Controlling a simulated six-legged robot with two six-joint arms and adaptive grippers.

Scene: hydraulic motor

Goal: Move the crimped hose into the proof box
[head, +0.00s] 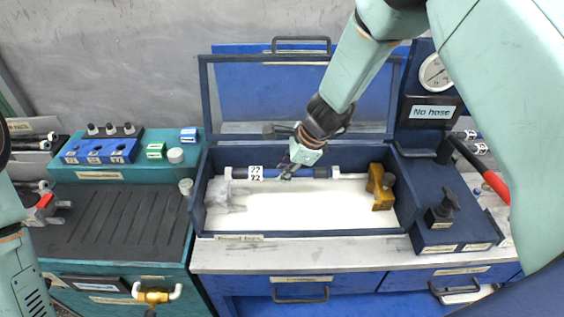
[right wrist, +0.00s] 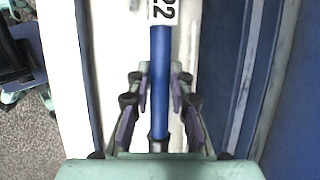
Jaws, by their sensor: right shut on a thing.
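The crimped hose (head: 319,172) is blue with dark ends and a white tag marked 22. It lies level along the back of the proof box (head: 320,234), inside its walls. The box is dark blue with a pale floor, and its clear lid stands open behind. My right gripper (head: 288,171) reaches down into the box and is shut on the hose, right of the tag. In the right wrist view, the hose (right wrist: 160,75) runs between the fingers (right wrist: 157,105). Whether it touches the box floor cannot be told. My left gripper is out of view.
A pale fitting (head: 224,198) sits at the box's left end and a yellow-brown block (head: 381,189) at its right. A gauge panel marked "No hose" (head: 432,112) stands to the right. A ribbed dark mat (head: 120,220) and a blue rack (head: 100,150) are on the left bench.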

